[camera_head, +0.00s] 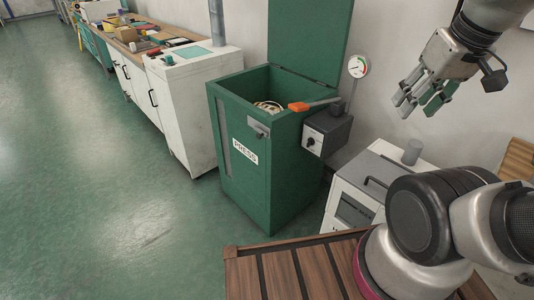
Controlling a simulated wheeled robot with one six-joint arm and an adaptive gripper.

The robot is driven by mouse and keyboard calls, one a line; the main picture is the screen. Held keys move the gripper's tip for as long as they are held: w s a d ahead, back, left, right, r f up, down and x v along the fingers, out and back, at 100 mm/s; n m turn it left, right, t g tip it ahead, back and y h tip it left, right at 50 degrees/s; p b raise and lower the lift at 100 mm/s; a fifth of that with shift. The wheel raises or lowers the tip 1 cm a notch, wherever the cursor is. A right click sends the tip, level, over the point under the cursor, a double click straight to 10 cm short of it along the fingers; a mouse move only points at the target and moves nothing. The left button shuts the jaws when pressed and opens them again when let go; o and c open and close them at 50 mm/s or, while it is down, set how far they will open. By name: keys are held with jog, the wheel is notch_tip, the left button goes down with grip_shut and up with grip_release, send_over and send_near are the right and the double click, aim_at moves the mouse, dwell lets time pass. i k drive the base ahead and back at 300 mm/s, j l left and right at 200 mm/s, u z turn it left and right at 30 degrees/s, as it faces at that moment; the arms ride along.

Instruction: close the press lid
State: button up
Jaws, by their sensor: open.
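The green press (233,172) stands on the floor in the middle, with a white PRESS label (245,151) on its front. Its green lid (308,40) is open and stands upright at the back. Light-coloured material (267,106) shows inside the open top. An orange-handled lever (312,104) sticks out over the right rim, above a dark control box (326,133). My gripper (418,105) is at the upper right, in the air, right of the press and apart from the lid. It is open, and a small green piece shows beside its fingers; I cannot tell what that is.
A white machine (352,197) stands right of the press. A round gauge (357,67) is on the wall behind. A white cabinet (185,115) and a cluttered workbench (150,35) run along the left. A slatted wooden surface (285,272) is in front. The floor at left is clear.

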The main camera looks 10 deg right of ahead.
aim_at(309, 38)
jog(key=i+j+z, duration=0.1)
jog(key=i+j, duration=0.15)
jog(key=i+j+z, duration=0.15)
jog(key=j, duration=0.35)
jog(key=i+j+z, duration=0.1)
jog(key=i+j, duration=0.15)
jog(key=j, duration=0.15)
